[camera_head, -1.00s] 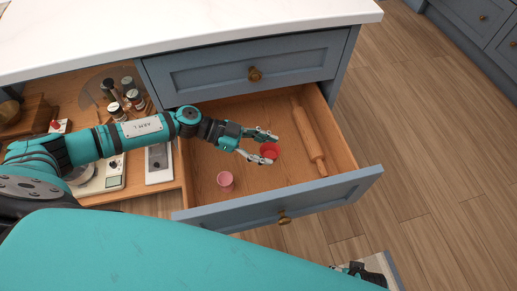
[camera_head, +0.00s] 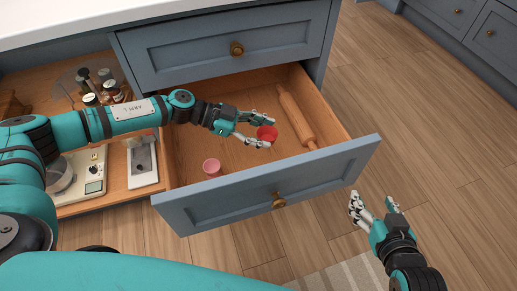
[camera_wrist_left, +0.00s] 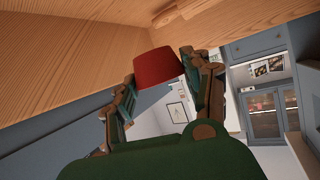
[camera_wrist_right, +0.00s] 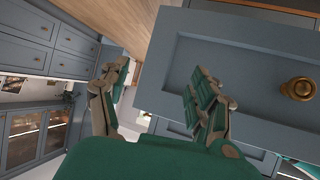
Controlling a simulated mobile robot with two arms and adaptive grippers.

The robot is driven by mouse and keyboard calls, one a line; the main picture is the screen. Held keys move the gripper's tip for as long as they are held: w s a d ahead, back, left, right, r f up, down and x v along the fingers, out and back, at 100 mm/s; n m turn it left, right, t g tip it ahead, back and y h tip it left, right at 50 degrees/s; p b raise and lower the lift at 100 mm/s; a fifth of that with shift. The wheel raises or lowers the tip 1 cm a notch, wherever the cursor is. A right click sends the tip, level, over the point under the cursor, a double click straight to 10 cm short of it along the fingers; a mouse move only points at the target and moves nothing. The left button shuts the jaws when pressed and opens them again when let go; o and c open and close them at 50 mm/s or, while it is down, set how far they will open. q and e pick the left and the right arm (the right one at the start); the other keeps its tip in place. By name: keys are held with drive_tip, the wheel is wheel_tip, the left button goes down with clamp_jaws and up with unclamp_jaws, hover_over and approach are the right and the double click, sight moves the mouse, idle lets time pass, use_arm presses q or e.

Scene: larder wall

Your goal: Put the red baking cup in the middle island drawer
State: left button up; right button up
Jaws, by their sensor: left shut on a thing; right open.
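The red baking cup (camera_head: 267,132) is between the fingers of my left gripper (camera_head: 262,130), inside the open middle island drawer (camera_head: 352,163). The left gripper is shut on the cup, which also shows in the left wrist view (camera_wrist_left: 159,69) between the two fingers. I cannot tell whether the cup touches the drawer floor. My right gripper (camera_head: 375,203) is open and empty, outside the drawer beyond the right part of its front. The right wrist view shows its spread fingers near the blue drawer front (camera_wrist_right: 230,85).
A pink cup (camera_head: 211,167) stands in the drawer's near left part. A wooden rolling pin (camera_head: 298,118) lies along its right side. The closed upper drawer (camera_head: 220,45) is above. A shelf at left holds jars (camera_head: 110,90) and a scale (camera_head: 92,170).

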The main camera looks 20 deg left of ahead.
use_arm(q)
wheel_tip(320, 180, down, 4)
drive_tip(key=shift+r+b, duration=0.25)
drive_tip(key=shift+b, duration=0.35)
wheel_tip(320, 180, down, 4)
drive_tip(key=shift+r+b, duration=0.25)
drive_tip(key=shift+b, duration=0.65)
use_arm(e)
wheel_tip(320, 180, up, 14)
drive_tip(key=w+a+t+y, duration=0.3)
drive_tip(key=t, duration=0.6)
use_arm(q)
drive_tip(key=shift+f, duration=0.25)
drive_tip(key=shift+f, duration=0.4)
use_arm(e)
drive_tip(key=shift+f, duration=0.1)
use_arm(q)
drive_tip(key=o, duration=1.1)
use_arm(e)
drive_tip(key=shift+d, duration=0.1)
